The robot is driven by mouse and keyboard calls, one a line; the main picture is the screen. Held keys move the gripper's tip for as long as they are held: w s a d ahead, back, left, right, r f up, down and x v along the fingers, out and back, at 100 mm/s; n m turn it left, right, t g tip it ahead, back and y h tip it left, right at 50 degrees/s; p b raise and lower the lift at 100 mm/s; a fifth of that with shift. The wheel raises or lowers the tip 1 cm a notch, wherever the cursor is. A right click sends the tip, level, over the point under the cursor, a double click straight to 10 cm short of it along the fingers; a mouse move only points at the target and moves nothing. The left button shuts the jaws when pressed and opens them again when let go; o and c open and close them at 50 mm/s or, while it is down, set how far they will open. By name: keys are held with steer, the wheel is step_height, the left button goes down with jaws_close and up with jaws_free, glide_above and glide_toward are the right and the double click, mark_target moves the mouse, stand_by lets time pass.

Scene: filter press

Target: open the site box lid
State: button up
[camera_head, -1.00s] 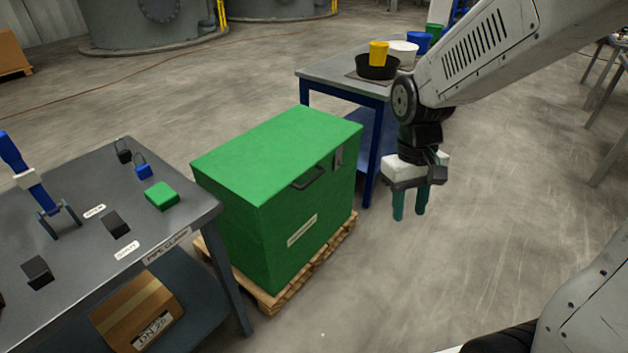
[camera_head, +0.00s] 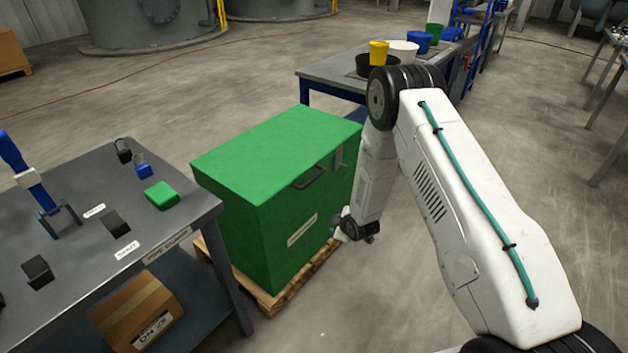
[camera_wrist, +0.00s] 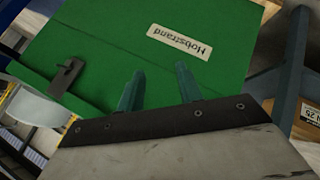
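The green site box (camera_head: 265,230) stands in the middle of the head view with its lid (camera_head: 275,145) closed. The handle is not visible in the wrist view.
The box sits on a wooden pallet (camera_head: 270,303). A grey table (camera_head: 75,285) with padlocks and small blocks stands close at left, a cardboard box (camera_head: 138,312) on its lower shelf. A blue-framed bench (camera_head: 330,72) with containers stands behind.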

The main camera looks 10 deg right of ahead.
steer(key=w+a+f+n+t+y, duration=0.2)
steer(key=w+n+t, duration=0.1)
steer(key=t, duration=0.1)
steer(key=n+t+y, duration=0.2)
steer(key=n+t, duration=0.3)
steer(key=t, duration=0.1)
glide_toward(314, 179)
steer(key=w, duration=0.3)
steer(key=x, duration=0.7)
steer(key=shift+w+a, duration=0.3)
steer(key=shift+a, duration=0.1)
jaws_close()
